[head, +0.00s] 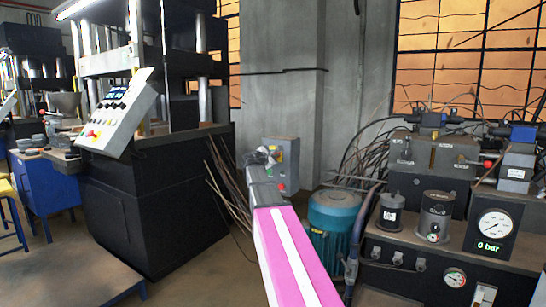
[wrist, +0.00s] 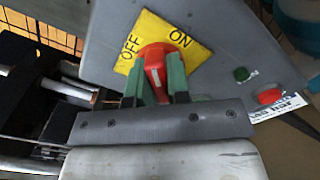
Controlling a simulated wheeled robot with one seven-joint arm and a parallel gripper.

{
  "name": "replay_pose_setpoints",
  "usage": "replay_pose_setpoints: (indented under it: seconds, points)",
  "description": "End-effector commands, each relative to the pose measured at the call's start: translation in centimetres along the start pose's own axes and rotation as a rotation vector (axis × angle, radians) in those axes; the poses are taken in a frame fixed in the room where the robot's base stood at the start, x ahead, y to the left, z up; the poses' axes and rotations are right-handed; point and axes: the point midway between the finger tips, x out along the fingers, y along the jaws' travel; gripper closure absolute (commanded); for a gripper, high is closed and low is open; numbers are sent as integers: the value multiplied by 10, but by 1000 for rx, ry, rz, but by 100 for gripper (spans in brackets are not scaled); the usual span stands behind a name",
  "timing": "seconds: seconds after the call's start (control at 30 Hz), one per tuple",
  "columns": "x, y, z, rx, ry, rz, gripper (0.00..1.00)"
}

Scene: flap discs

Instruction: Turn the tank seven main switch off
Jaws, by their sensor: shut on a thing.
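The main switch is a red rotary handle (wrist: 153,57) on a yellow plate (wrist: 181,37) marked OFF at the left and ON at the upper right in the wrist view. The green fingers of my gripper (wrist: 154,82) are on both sides of the handle and shut on it. The handle's lower part lies between the fingers, and I cannot tell for certain which mark it points to. The grey switch box (head: 289,154) is on the concrete pillar in the head view, with my gripper (head: 262,157) in front of its left part.
A green button (wrist: 241,74) and a red button (wrist: 270,96) are on the box, right of the switch. A blue motor (head: 333,218) stands to the right, beside a hydraulic unit whose gauge (head: 493,226) reads 0 bar. A dark press (head: 150,215) stands left.

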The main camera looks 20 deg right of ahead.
Motion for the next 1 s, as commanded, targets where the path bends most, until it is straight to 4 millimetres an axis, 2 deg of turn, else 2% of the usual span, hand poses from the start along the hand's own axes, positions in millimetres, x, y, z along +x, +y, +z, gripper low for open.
replay_pose_setpoints:
  seconds: [0.6,1.0]
  points:
    - [-1,-1,0,-564,1,-2,100]
    - [-1,-1,0,-786,1,-2,100]
